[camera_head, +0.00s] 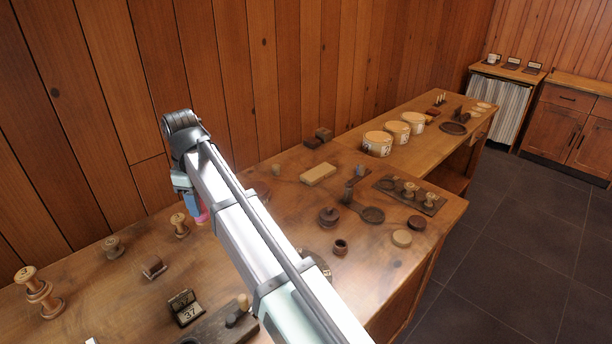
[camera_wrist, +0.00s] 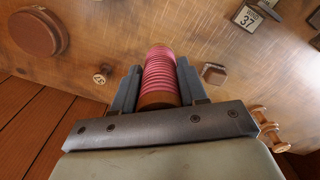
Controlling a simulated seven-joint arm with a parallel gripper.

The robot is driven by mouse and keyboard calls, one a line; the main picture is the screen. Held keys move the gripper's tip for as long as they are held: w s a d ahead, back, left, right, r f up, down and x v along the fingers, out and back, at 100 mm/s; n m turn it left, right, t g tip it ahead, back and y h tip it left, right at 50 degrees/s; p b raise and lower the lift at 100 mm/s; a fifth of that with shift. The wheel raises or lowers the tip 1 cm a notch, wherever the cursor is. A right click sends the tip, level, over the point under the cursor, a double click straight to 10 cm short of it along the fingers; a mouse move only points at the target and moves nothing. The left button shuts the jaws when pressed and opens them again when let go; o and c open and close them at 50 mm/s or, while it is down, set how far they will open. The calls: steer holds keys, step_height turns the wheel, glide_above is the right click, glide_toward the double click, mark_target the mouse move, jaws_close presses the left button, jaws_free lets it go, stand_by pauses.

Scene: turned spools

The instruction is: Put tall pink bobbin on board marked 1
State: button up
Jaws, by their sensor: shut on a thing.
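The tall pink bobbin (camera_wrist: 160,78) has pink ribbed winding and a brown wooden end. In the wrist view it stands out between the two grey fingers of my gripper (camera_wrist: 159,86), which is shut on it. In the head view my gripper (camera_head: 190,204) is above the left part of the table, and only a bit of the pink bobbin (camera_head: 201,217) shows below it. My arm hides part of the table. I cannot read a board marked 1 in either view.
A plate reading 37 (camera_head: 187,308) stands on the near table (camera_head: 110,290), with wooden spools (camera_head: 40,292) to its left. A dark board (camera_head: 388,183) with several spools lies at the right. White tubs (camera_head: 377,144) stand farther back. Small signs stand on a far cabinet (camera_head: 500,73).

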mark_target(319, 171)
steer(key=w+d, duration=0.6)
steer(key=w, duration=0.4)
steer(key=w+d+r, duration=0.1)
steer(key=w+d, duration=0.6)
steer(key=w, duration=0.3)
steer(key=shift+w+r+m, duration=0.25)
steer(key=shift+m, duration=0.05)
steer(key=w+d, duration=0.4)
steer(key=d, duration=0.1)
steer(key=w+d, duration=0.5)
steer(key=d, duration=0.1)
steer(key=w+d, duration=0.5)
steer(key=d, duration=0.1)
steer(key=shift+d+r, duration=0.2)
steer(key=shift+r, duration=0.15)
steer(key=shift+w+d+f, duration=0.25)
steer(key=shift+d+f, duration=0.05)
steer(key=shift+d, duration=0.1)
steer(key=shift+f, duration=4.7)
steer(key=shift+f, duration=0.2)
steer(key=o, duration=1.1)
